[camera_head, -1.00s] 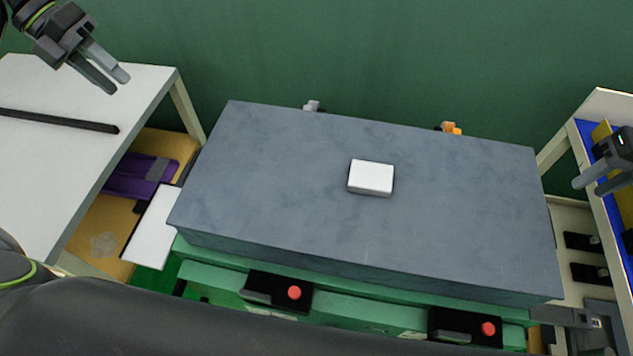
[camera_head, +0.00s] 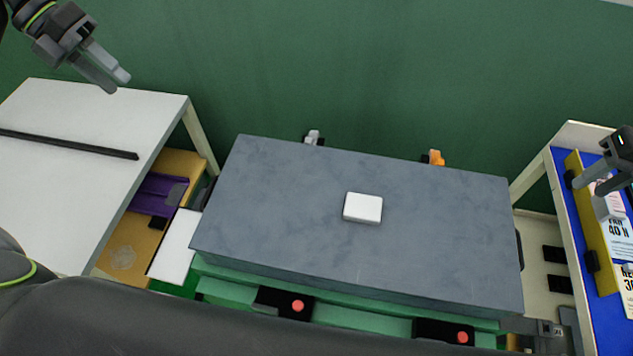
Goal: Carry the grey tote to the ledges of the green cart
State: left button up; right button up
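A large slate-grey box with a flat top (camera_head: 290,225), which looks like the grey tote, fills the middle of the head view. Dark handle-like parts show at its left and right ends. It sits over a green frame (camera_head: 235,291), which looks like the green cart; whether it rests on ledges is hidden. A small white block (camera_head: 363,208) lies on its top. My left gripper (camera_head: 119,83) is up at the far left, empty, fingers apart, well clear of the box. My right gripper (camera_head: 588,188) is at the right edge, empty and open, also apart from the box.
A white table (camera_head: 70,190) with a black strip stands left, a purple item (camera_head: 155,196) below it. A rack with blue and yellow panels (camera_head: 600,300) stands right, near my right gripper. Red-buttoned black parts (camera_head: 297,306) line the front. A green wall (camera_head: 320,70) is behind.

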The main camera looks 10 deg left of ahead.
jog(key=shift+r+p, duration=1.15)
jog(key=shift+r, duration=0.45)
jog(key=shift+f, duration=0.1)
